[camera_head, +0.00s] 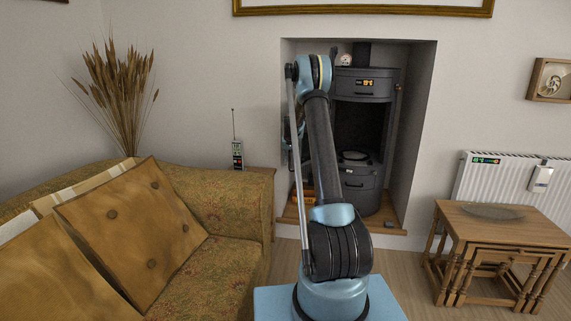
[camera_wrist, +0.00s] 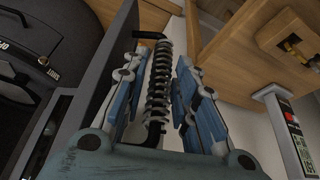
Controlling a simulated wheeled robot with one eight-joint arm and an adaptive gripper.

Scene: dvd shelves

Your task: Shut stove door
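The dark grey stove (camera_head: 362,85) stands in the wall alcove, its front opening dark and uncovered. The stove door (camera_wrist: 112,62) stands open, seen nearly edge-on as a dark panel in the wrist view; my arm hides most of it in the head view. Its coiled spring handle (camera_wrist: 161,80) runs between the two blue fingers of my gripper (camera_wrist: 169,62). The fingers are apart, with a visible gap on the right side of the coil. I cannot tell whether the left finger touches it. In the head view my gripper is mostly hidden behind my arm.
The alcove's wooden hearth (camera_head: 385,225) lies below the stove. A patterned sofa (camera_head: 225,205) stands close on the left, with a small handheld device (camera_head: 238,154) behind it. Nested wooden tables (camera_head: 500,228) stand at the right. Floor is clear between the hearth and tables.

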